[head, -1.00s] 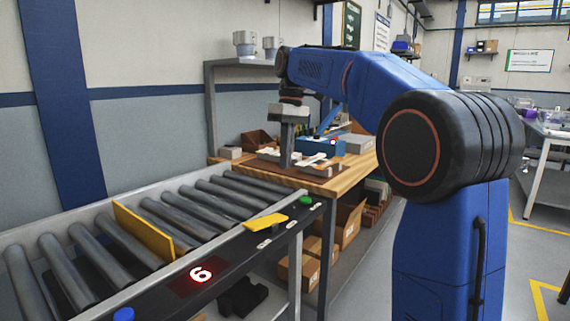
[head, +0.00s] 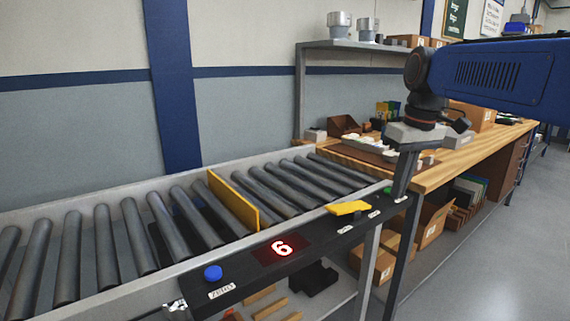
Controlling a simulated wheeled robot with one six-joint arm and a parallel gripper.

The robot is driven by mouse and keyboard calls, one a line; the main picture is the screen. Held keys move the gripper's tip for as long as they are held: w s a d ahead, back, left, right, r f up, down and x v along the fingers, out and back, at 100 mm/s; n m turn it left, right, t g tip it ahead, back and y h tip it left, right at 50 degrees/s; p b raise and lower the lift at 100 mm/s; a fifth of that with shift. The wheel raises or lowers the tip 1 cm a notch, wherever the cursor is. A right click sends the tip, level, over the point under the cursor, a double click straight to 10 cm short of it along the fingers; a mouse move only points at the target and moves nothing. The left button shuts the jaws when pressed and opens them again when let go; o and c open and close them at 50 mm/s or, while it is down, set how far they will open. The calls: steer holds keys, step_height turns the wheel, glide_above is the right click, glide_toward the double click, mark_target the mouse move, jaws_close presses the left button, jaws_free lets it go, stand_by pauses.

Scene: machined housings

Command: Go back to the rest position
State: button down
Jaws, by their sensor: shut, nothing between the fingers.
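My arm's blue link reaches in from the right edge. My gripper (head: 401,190) hangs from it, pointing down, with its fingers together and nothing held. In the picture it overlaps the right end of the roller conveyor's front rail and the left part of the wooden workbench (head: 455,158). It looks clear of both, though the exact gap cannot be told.
The roller conveyor (head: 130,290) runs along the left, with a yellow divider plate (head: 232,202), a yellow piece (head: 347,208) and a blue button (head: 213,272). Grey housings (head: 340,25) stand on the shelf above. Cardboard boxes (head: 432,222) sit below the bench. Floor at right is clear.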

steer(key=s+d+f+m+t, duration=0.1)
steer(key=s+f+m, duration=0.1)
steer(key=s+f, duration=0.8)
steer(key=s+d+f+m+t+h, duration=0.1)
steer(key=s+f+m+t, duration=0.1)
steer(key=s+f, duration=0.9)
steer(key=shift+d+t, duration=0.3)
